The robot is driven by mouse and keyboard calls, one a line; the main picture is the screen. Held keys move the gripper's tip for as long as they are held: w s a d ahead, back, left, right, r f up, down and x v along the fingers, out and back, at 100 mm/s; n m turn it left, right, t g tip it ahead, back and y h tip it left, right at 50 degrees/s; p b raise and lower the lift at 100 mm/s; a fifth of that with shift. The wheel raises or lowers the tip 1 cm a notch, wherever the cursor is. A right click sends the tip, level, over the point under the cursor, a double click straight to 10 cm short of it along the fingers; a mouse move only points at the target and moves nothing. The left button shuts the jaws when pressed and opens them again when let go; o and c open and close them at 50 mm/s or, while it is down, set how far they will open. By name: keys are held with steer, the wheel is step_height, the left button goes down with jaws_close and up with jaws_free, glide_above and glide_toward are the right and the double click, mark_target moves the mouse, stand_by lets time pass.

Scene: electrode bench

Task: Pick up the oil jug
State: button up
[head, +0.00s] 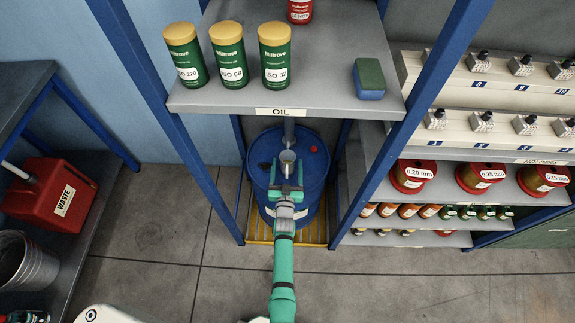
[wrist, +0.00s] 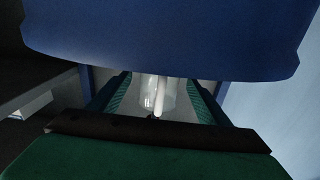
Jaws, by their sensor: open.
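A small pale grey vessel, which looks like the oil jug (head: 288,157), is at the blue drum under the OIL shelf, just below a grey upright pipe. My gripper (head: 287,176) reaches in from the front, its two green fingers apart near the vessel. In the wrist view, a pale, shiny upright shape, probably the same jug (wrist: 157,92), shows between the open fingers (wrist: 158,103). I cannot tell whether the fingers touch it. Its lower part is hidden by my gripper in the head view.
The blue drum (head: 260,185) stands on a yellow grate (head: 258,231) between blue rack posts. The OIL shelf (head: 225,98) overhead holds green oil cans (head: 230,55) and a sponge (head: 369,79). Shelves with spools (head: 413,175) are at right. A red waste can (head: 50,195) is at left.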

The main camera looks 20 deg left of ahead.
steer(key=shift+x, duration=0.85)
steer(key=c, duration=1.2)
steer(key=shift+c, duration=0.4)
steer(key=shift+r, duration=0.25)
